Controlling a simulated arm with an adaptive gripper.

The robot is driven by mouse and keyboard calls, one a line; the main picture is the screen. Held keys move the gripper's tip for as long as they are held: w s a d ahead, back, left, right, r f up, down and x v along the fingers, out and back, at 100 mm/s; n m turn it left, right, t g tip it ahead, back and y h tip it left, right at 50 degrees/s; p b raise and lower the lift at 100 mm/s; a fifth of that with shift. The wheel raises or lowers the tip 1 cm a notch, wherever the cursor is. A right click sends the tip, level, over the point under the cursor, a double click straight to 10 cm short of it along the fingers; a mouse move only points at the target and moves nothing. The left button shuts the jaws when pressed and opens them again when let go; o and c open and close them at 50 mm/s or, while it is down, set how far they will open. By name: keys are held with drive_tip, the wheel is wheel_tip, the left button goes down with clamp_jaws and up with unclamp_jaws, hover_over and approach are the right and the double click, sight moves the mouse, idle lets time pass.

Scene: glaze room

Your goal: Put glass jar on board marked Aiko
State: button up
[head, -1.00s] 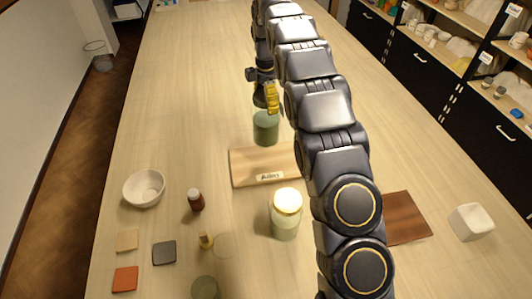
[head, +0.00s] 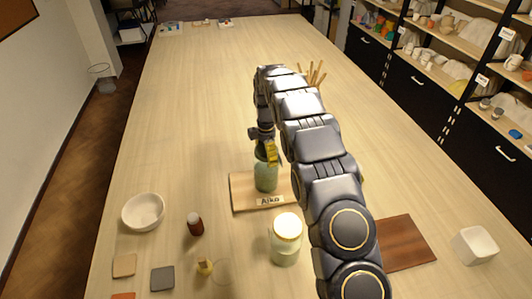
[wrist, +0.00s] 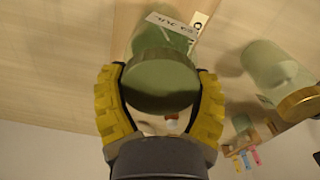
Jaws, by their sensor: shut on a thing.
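The green glass jar (head: 266,176) is upright in my gripper (head: 267,152), whose yellow fingers are shut around its upper part. In the wrist view the jar (wrist: 160,85) shows between both fingers (wrist: 162,72), its round end toward the camera. The pale wooden board (head: 240,193) has a white label (head: 270,200) reading Aiko on its near edge. The jar is over the board, behind the label. Whether its base touches the board I cannot tell. My arm hides the board's right end.
A jar with a cream lid (head: 286,228) stands just in front of the board. A brown bottle (head: 195,223), a white bowl (head: 143,211) and small tiles (head: 162,278) are at left.

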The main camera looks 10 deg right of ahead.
drive_tip(key=o, duration=1.2)
wheel_tip(320, 180, up, 11)
drive_tip(key=shift+r, duration=0.2)
drive_tip(key=s+a+r+m+g, duration=0.1)
drive_tip(key=s+r+m, duration=0.4)
drive_tip(key=s, duration=0.5)
drive_tip(key=s+r+m, duration=0.4)
drive_tip(key=s+m, duration=0.2)
drive_tip(key=s, duration=0.4)
drive_tip(key=s+f+m, duration=0.1)
drive_tip(key=s+m, duration=0.2)
drive_tip(key=s, duration=0.4)
drive_tip(key=s+a+f+m, duration=0.1)
drive_tip(key=s+m, duration=0.2)
drive_tip(key=s, duration=0.5)
drive_tip(key=s+f+m, duration=0.2)
drive_tip(key=s+m, duration=0.1)
drive_tip(key=s, duration=0.4)
drive_tip(key=shift+s+a+g, duration=0.3)
drive_tip(key=shift+s+a, duration=0.05)
drive_tip(key=shift+s, duration=0.05)
